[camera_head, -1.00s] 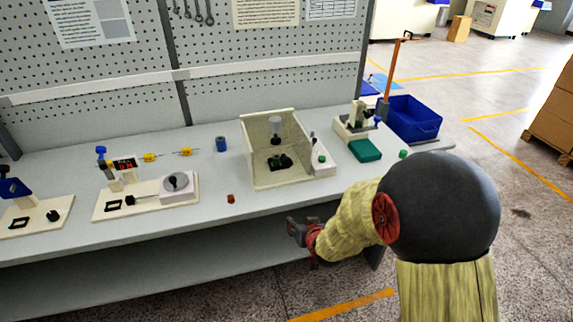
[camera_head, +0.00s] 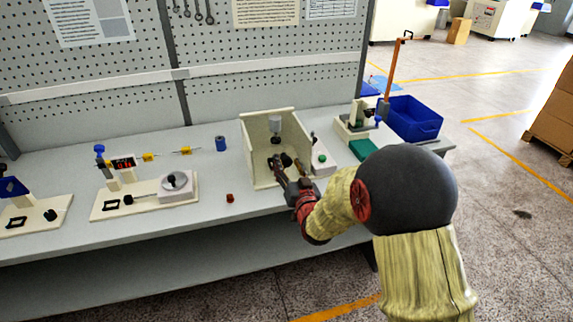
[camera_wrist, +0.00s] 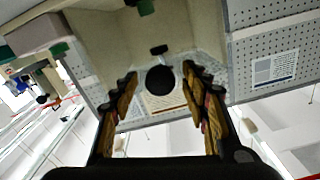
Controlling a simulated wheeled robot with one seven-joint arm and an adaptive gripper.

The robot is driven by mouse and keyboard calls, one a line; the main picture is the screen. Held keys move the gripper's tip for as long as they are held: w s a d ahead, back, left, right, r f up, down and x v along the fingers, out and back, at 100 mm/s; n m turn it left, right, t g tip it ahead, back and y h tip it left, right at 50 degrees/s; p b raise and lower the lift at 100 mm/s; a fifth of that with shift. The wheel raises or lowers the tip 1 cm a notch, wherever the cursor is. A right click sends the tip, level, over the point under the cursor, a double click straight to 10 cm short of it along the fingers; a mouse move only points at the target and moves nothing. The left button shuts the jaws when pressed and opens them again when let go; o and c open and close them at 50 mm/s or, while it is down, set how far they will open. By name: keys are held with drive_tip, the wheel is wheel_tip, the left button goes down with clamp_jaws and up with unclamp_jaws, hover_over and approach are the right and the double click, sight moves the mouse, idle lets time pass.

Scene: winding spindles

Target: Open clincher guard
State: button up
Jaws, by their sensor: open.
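The cream box-shaped station (camera_head: 252,168), likely the clincher, stands on the bench with its front towards me. Inside hang a grey-white cylindrical head (camera_head: 275,124) and, lower down, dark parts partly hidden by my gripper. I cannot clearly make out a guard panel across the front. My gripper (camera_head: 287,165) is open, its fingers at the box's front opening. In the wrist view my gripper (camera_wrist: 160,78) has its fingers spread on either side of a round black knob-like part (camera_wrist: 160,80), with no clear contact.
A white control box with a green button (camera_head: 322,158) stands right of the station. A green block (camera_head: 361,149) and a blue bin (camera_head: 413,118) are further right. A small red part (camera_head: 230,198) lies near the bench's front edge.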

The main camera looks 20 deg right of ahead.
drive_tip(key=shift+w, duration=0.9)
drive_tip(key=c, duration=0.3)
clamp_jaws()
